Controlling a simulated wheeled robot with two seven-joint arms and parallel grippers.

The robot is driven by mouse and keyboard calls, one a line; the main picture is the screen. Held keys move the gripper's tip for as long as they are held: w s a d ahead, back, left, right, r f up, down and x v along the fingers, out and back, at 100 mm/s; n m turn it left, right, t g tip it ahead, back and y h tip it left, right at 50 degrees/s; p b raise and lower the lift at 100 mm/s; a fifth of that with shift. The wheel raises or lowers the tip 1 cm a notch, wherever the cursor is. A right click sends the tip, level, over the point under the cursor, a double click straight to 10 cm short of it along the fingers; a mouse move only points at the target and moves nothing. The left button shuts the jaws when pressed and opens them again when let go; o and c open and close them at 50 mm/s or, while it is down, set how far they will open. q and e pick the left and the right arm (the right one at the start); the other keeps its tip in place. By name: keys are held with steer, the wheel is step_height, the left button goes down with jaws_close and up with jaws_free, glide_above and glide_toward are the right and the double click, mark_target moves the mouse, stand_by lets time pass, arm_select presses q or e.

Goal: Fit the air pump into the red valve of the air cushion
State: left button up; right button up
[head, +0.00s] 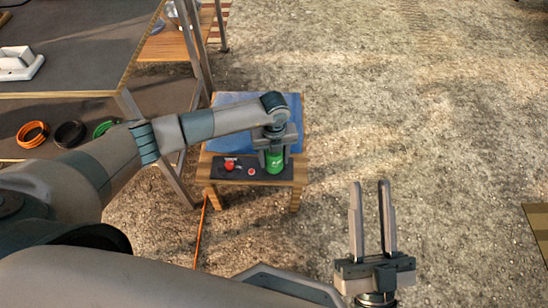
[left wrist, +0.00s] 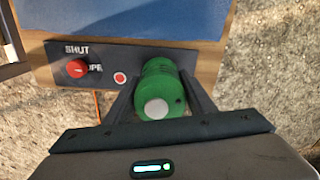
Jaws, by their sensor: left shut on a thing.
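My left gripper (head: 273,155) is shut on the green air pump (head: 274,164), a short cylinder with a pale round end; the pump also shows in the left wrist view (left wrist: 162,84). The red valve (left wrist: 120,78) is a small red disc with a light rim on a dark panel, just left of the pump; it also shows in the head view (head: 251,171). Pump and valve appear apart; the pump's height over the panel is unclear. The blue air cushion (head: 228,98) lies behind the panel, partly hidden by my arm. My right gripper (head: 369,184) is open and empty over the ground.
A red knob (left wrist: 77,68), marked SHUT and OPEN, sits left of the valve on the dark panel (left wrist: 98,56). The wooden table (head: 297,175) carries panel and cushion. A rack with orange (head: 32,134), black and green coils stands left. Open gravel lies right.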

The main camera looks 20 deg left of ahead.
arm_select(q)
steer(key=shift+f, duration=0.55)
arm_select(e)
steer(key=shift+s+d+r+t, duration=0.2)
steer(key=shift+s+r+t, duration=0.1)
steer(key=shift+r+t, duration=0.35)
arm_select(q)
steer(key=o, duration=1.4)
